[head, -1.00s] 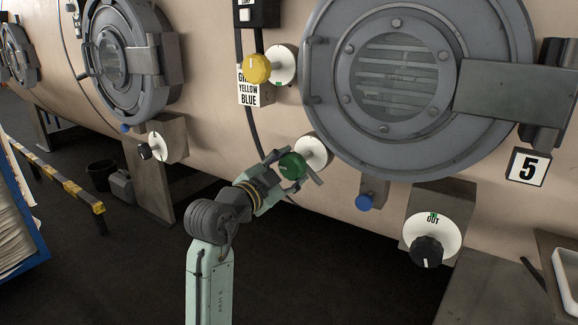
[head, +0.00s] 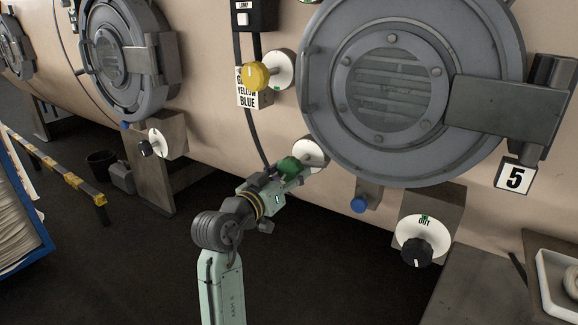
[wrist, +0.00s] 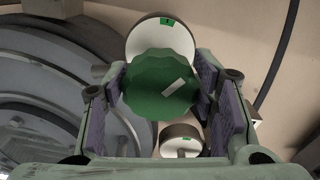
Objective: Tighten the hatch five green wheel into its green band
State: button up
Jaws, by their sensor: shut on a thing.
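The green wheel (head: 290,166) is on the lower left of the hatch marked 5 (head: 391,88), in front of a white dial disc (head: 313,152). In the wrist view the wheel (wrist: 160,85) sits between the purple pads of my gripper (wrist: 164,108), and a white line shows on its face. The disc behind it (wrist: 160,40) carries a green band (wrist: 167,21) at its top. My gripper (head: 286,172) is shut on the wheel. In the head view my gripper hides part of the wheel.
A yellow wheel (head: 256,76) with its own white disc is above, beside a label reading YELLOW BLUE (head: 248,97). A blue knob (head: 359,205) and a black OUT knob (head: 417,251) are to the right. The dark floor below is clear.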

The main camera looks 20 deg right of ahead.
jog(key=n+p, duration=0.3)
jog(key=n, duration=0.1)
jog(key=shift+s+r, duration=0.1)
jog(key=shift+r, duration=0.05)
jog(key=shift+d+n+p, duration=0.1)
jog(key=shift+n+p, duration=0.75)
jog(key=shift+n, duration=0.45)
jog(key=o, duration=1.2)
jog(key=shift+c, duration=0.2)
jog(key=v, duration=1.2)
